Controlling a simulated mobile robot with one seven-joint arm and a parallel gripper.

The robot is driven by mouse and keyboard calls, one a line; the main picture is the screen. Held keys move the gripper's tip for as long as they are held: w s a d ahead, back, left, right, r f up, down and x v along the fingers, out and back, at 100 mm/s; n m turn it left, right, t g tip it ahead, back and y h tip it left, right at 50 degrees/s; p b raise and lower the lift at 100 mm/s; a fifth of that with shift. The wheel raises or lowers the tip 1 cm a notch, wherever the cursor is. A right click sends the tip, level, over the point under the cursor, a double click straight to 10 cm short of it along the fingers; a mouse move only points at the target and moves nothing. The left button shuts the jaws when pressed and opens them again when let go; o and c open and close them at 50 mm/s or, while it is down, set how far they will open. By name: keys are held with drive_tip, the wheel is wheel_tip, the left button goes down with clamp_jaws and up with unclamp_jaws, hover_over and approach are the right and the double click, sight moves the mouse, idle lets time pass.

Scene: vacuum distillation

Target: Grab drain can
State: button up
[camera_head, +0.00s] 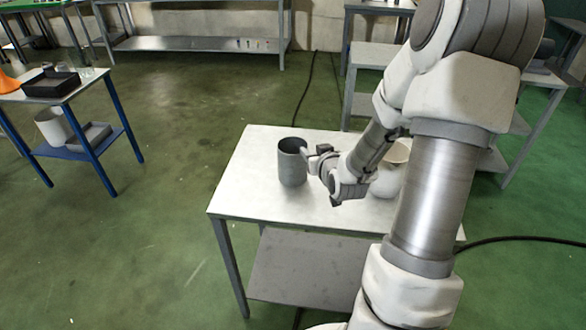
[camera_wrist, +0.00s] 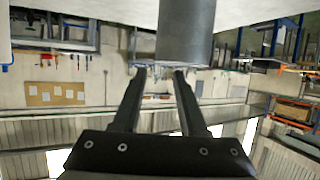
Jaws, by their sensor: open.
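A grey cylindrical can (camera_head: 292,163), open at the top, stands upright on a white metal table (camera_head: 262,143). My gripper (camera_head: 312,165) is just to the right of the can, at about the height of its upper half. In the wrist view the can (camera_wrist: 186,30) fills the top middle, upside down in that picture.
A white rounded vessel (camera_head: 387,180) stands on the same table to the right, partly hidden behind my arm. A lower shelf (camera_head: 300,270) sits under the table. A blue-legged table (camera_head: 75,90) with a black tray stands at left. The table's left part is clear.

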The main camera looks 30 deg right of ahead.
sight(304, 142)
drive_tip(key=shift+x, duration=3.15)
drive_tip(key=shift+d, duration=0.1)
clamp_jaws()
